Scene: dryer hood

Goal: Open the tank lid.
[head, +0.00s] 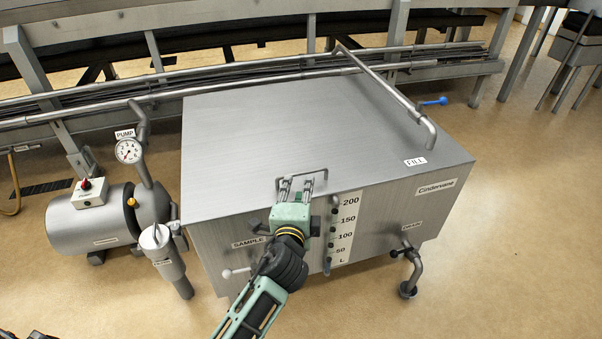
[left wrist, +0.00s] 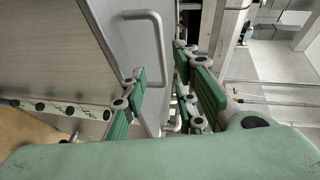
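The tank (head: 330,140) is a large grey metal box with a flat top that lies closed. A thin metal handle (head: 306,173) shows at the front edge of the top. In the left wrist view a bent bar handle (left wrist: 157,45) stands on a grey metal strip. My left gripper (head: 297,184) is at the front edge, close to the handle. In the left wrist view its green-padded fingers (left wrist: 165,95) are apart, with a gap between them. I cannot tell whether they touch the handle. My right gripper is not in view.
A level scale (head: 345,228) and drain valve (head: 407,265) are on the tank's front. A fill pipe (head: 385,85) crosses the top at the right. A pump (head: 95,222) and filter (head: 163,255) stand left. Floor (head: 500,270) is clear at right.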

